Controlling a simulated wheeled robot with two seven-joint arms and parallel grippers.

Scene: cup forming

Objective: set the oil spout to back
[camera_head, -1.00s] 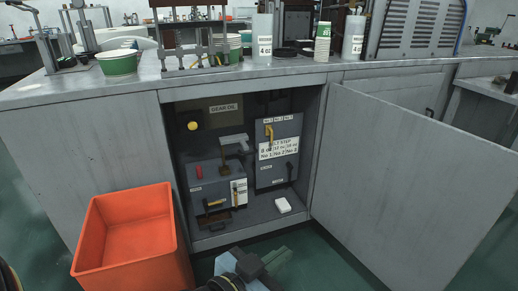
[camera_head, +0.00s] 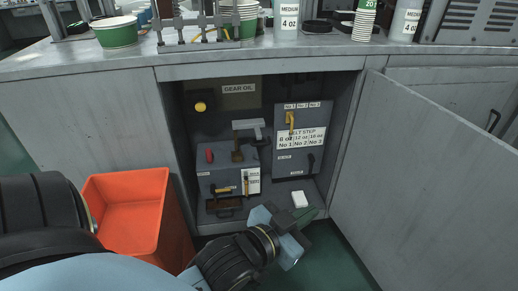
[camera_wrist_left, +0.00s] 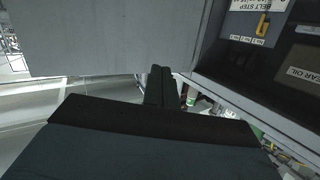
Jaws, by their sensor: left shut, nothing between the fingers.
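The open cabinet holds a grey oil box (camera_head: 222,170) with a red knob (camera_head: 209,155), a yellow-tipped lever and a small brown tray (camera_head: 224,206) at its front. A grey T-shaped piece (camera_head: 249,125) on a brown post stands over the box; it may be the oil spout, but no label on it can be read. A "GEAR OIL" label (camera_head: 239,88) is on the panel behind. My left gripper (camera_head: 309,217) is shut and empty, low in front of the cabinet opening and apart from the box. Its closed fingers show in the left wrist view (camera_wrist_left: 161,84). My right gripper is out of view.
A belt-step panel (camera_head: 302,160) with a yellow lever stands right of the oil box. The open door (camera_head: 430,185) bounds the right side. An orange bin (camera_head: 125,210) stands at the left. Cups stand on the counter.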

